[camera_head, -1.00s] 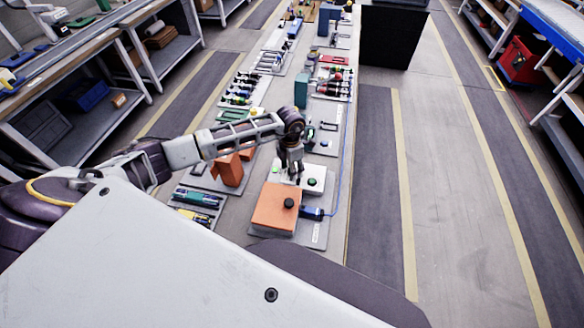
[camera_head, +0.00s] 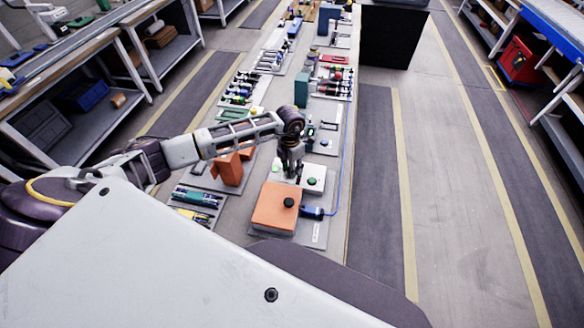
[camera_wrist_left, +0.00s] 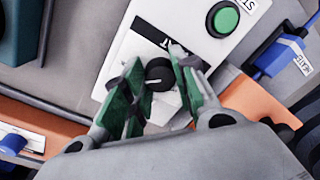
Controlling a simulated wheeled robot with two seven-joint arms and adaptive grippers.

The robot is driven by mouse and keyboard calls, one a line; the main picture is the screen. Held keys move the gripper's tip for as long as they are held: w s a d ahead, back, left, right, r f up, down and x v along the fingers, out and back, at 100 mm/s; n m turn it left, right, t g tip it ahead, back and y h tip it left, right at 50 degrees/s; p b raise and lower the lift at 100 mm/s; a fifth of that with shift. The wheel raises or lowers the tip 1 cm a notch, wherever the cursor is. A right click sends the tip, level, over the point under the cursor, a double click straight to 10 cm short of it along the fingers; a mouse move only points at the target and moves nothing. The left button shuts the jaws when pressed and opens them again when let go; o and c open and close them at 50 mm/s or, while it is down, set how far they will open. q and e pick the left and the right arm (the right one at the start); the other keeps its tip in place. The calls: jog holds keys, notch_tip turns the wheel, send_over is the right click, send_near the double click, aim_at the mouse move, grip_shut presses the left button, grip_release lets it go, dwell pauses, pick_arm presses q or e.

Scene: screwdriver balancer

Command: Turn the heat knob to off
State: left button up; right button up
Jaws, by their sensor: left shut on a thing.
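A white control box (camera_head: 315,173) stands on the bench, with a green button (camera_head: 311,181). In the left wrist view, the box (camera_wrist_left: 184,15) carries the green button (camera_wrist_left: 224,18) and a round black heat knob (camera_wrist_left: 158,73) with a pale pointer line. A black label beside the knob is partly hidden. My left gripper (camera_head: 290,173) points down at the box's left part. In the left wrist view its green-padded fingers (camera_wrist_left: 158,85) are shut on the knob, one on each side. The knob is hidden in the head view. My right gripper is out of view.
An orange holder (camera_head: 229,170) stands to the left.

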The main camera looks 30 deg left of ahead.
pick_arm(q)
jog(key=n+b, duration=0.1)
jog(key=n, duration=1)
jog(key=shift+t, duration=0.3)
jog(key=n, duration=1.1)
jog(key=shift+y, duration=0.3)
jog(key=shift+n, duration=0.3)
jog(key=o, duration=1.1)
jog(key=shift+s, duration=0.1)
jog(key=shift+c, duration=0.2)
jog(key=shift+r, duration=0.1)
